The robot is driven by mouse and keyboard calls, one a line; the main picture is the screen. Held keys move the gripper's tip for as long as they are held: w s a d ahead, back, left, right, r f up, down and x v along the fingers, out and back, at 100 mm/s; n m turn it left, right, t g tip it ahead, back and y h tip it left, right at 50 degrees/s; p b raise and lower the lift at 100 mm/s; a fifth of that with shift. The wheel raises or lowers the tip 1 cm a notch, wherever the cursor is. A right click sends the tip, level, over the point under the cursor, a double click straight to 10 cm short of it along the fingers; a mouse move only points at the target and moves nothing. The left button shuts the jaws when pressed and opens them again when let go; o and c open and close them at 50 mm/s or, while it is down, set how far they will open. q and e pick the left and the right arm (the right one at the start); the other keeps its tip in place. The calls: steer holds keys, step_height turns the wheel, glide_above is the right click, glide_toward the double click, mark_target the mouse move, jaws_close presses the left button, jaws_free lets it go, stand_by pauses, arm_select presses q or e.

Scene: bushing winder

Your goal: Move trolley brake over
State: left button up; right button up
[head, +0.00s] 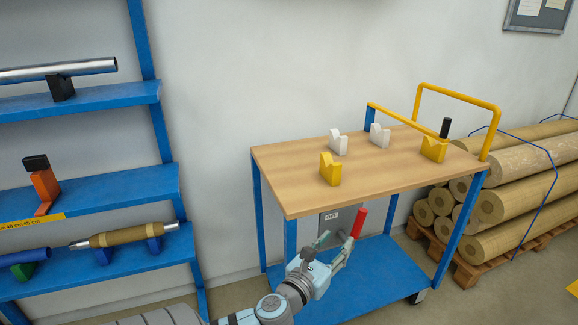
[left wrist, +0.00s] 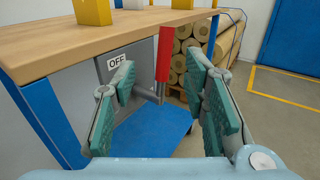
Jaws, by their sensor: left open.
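The trolley (head: 280,178) has a wooden top and a blue frame. Its brake is a lever with a red handle (head: 358,222), beside a grey plate below the tabletop's front edge. In the left wrist view the red handle (left wrist: 164,55) stands nearly upright, and a label beside it (left wrist: 116,61) reads OFF. My left gripper (head: 335,242) is open just in front of the lever. In the left wrist view its green-padded fingers (left wrist: 165,105) stand either side of the lever, with gaps on both sides. My right gripper is not in view.
Yellow and white V-shaped blocks (head: 330,169) stand on the trolley top. A yellow push rail (head: 458,95) is at its right end. A blue shelf rack (head: 90,190) holds rods and supports at left. Large brown rolls (head: 510,200) lie on a pallet at right.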

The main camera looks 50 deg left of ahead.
arm_select(q)
steer(key=s+a+f+n+g+p, duration=0.1)
steer(key=s+f+n+g+p, duration=0.2)
steer(key=f+n, duration=0.4)
steer(key=s+a+f+n+g+p, duration=0.1)
steer(key=s+f+n+g+p, duration=0.2)
steer(key=f, duration=1.3)
steer(key=s+n+g, duration=0.2)
steer(key=s+n, duration=0.2)
steer(key=s, duration=0.1)
steer(key=shift+a+h+p, duration=0.3)
steer(key=shift+s, duration=0.1)
